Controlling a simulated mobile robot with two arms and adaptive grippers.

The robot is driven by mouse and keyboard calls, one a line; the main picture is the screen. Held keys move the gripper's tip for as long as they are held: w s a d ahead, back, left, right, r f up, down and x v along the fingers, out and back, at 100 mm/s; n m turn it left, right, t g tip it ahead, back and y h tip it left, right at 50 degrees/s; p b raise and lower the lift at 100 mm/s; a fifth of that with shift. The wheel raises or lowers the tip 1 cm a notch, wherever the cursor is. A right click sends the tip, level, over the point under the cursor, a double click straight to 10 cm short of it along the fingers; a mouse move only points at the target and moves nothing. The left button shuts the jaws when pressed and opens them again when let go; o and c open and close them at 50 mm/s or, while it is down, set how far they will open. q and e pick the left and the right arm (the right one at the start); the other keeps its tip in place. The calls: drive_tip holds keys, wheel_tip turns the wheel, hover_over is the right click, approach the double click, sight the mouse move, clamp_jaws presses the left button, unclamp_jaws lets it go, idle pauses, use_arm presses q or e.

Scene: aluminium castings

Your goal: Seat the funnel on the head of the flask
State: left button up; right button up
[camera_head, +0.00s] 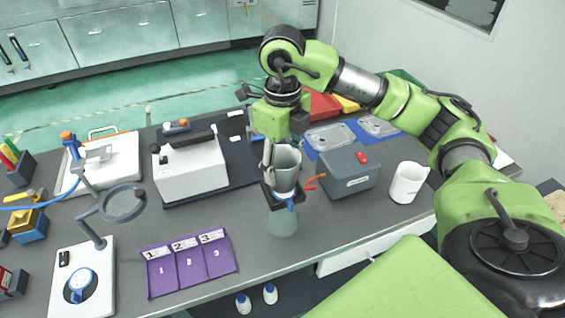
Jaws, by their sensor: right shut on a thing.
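The funnel (287,165) is a grey, cup-shaped piece, upright near the middle of the head view. My right gripper (270,155) reaches down from above and is shut on its wall at the left side. The flask (283,222) is pale, greenish glass and stands upright on the table directly below the funnel. A dark collar and a blue piece (291,205) show around the flask's head. The funnel's lower end lines up with this head, but I cannot tell whether it touches. My left gripper is not in view.
A purple numbered tray (190,265) lies front left. The table's front edge is near the flask.

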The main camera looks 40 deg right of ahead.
drive_tip(key=shift+b, duration=0.4)
idle(1.4)
drive_tip(key=shift+f+b, duration=0.95)
drive_tip(key=shift+f, duration=0.15)
drive_tip(key=o, duration=1.3)
drive_tip(key=shift+r, duration=0.1)
drive_tip(key=shift+r, duration=0.2)
wheel_tip(320, 180, up, 12)
drive_tip(key=shift+f, duration=0.2)
